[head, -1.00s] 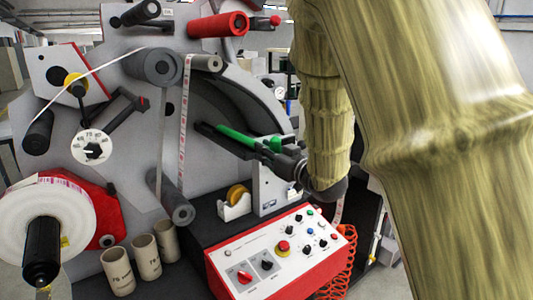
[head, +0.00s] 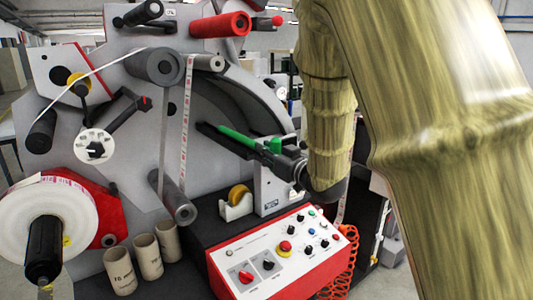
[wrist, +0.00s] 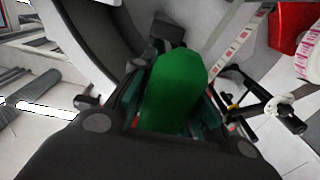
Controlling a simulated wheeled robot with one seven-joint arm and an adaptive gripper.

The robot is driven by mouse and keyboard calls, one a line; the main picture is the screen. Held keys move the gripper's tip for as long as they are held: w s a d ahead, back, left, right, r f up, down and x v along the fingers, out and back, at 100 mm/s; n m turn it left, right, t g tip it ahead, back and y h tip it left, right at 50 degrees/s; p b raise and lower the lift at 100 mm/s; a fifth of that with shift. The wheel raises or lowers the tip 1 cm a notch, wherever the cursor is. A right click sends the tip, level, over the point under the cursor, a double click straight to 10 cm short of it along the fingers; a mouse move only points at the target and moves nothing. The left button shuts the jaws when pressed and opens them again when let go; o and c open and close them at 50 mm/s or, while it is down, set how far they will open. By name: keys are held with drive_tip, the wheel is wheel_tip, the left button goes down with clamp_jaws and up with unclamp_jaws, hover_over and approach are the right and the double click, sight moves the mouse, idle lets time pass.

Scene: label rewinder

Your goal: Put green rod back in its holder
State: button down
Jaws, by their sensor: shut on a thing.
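My gripper (head: 232,143) is shut on the green rod (head: 236,138), in front of the machine's dark curved recess. In the head view the rod lies along the dark fingers, tilted down to the right, with part of it hidden by them. In the wrist view the green rod (wrist: 175,88) fills the middle, between the fingers, with its rounded end toward the camera. A light grey upright block (head: 277,188) stands below and right of the gripper; I cannot tell whether it is the rod's holder.
A red-and-white control panel (head: 283,255) with buttons stands below the gripper. A yellow tape roll in a white dispenser (head: 237,205) sits behind it. Several cardboard cores (head: 147,257) stand at left, beside a large label roll (head: 60,215). Rollers and a label web (head: 187,120) are left of the gripper.

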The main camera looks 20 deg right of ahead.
drive_tip(key=shift+f+b, duration=0.6)
drive_tip(key=shift+f, duration=0.35)
idle(0.4)
drive_tip(key=c, duration=1.3)
unclamp_jaws()
drive_tip(key=shift+s, duration=0.1)
